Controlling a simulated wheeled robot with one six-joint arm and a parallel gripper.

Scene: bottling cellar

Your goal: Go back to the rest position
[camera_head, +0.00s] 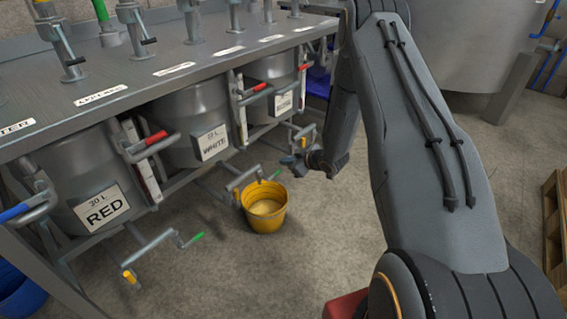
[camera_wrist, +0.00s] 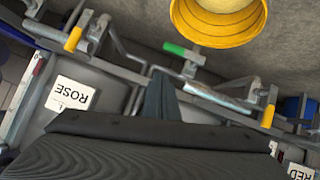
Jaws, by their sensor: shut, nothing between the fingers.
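My gripper (camera_head: 290,160) is at the end of my bent arm, in front of the steel bench and above and a little right of the yellow bucket. Its fingers (camera_wrist: 160,95) show as a dark, closed wedge in the wrist view, with nothing between them. The yellow bucket (camera_head: 265,222) stands upright on the floor, with something pale yellow inside. The bucket also shows at the top of the wrist view (camera_wrist: 215,28), apart from the fingers.
Steel tanks labelled RED (camera_head: 102,206) and WHITE (camera_head: 213,143) sit under the bench (camera_head: 130,75). Pipes and coloured valve handles (camera_head: 155,140) stick out in front. A large vat (camera_head: 470,45) stands at the back right. A wooden pallet (camera_head: 555,235) is at right.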

